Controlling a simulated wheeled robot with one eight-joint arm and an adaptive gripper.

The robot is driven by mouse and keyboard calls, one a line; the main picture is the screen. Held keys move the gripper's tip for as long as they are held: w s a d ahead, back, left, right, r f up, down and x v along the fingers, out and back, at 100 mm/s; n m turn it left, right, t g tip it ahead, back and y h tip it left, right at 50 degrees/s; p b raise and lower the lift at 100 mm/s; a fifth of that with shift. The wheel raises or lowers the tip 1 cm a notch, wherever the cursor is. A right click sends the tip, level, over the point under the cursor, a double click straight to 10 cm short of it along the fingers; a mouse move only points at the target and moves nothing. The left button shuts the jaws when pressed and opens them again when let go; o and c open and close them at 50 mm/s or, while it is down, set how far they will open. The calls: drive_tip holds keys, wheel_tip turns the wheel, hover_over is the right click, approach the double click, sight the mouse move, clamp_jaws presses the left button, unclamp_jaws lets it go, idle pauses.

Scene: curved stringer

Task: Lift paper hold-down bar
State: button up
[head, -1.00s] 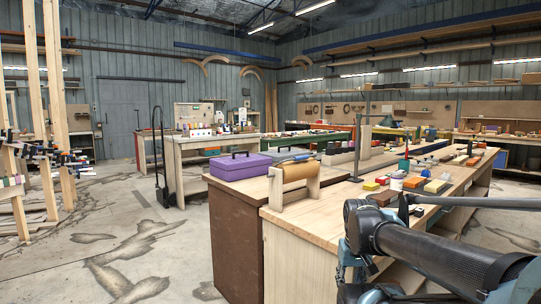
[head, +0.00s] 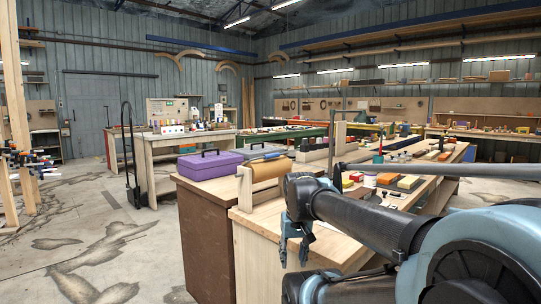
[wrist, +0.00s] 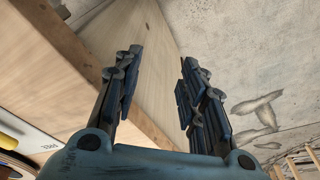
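A brown paper roll (head: 268,170) sits between pale wooden end pieces (head: 244,190) near the front corner of the wooden bench (head: 262,222). Pale wood shows beyond the fingers.
A purple toolbox (head: 210,165) sits behind the roll on a brown cabinet (head: 205,230). Coloured blocks (head: 408,182) lie along the bench at the right. A black hand truck (head: 130,160) stands at the left. Concrete floor (head: 130,250) at the front left is free.

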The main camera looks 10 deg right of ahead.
drive_tip(key=w+d+r+m+y, duration=0.1)
drive_tip(key=w+r+m, duration=0.9)
drive_tip(key=w+r, duration=3)
drive_tip(key=x, duration=0.5)
drive_tip(key=s+x, duration=0.1)
drive_tip(key=x, duration=0.4)
drive_tip(key=s+x, duration=0.1)
drive_tip(key=x, duration=0.4)
drive_tip(key=shift+a+f, duration=0.1)
drive_tip(key=shift+a, duration=0.2)
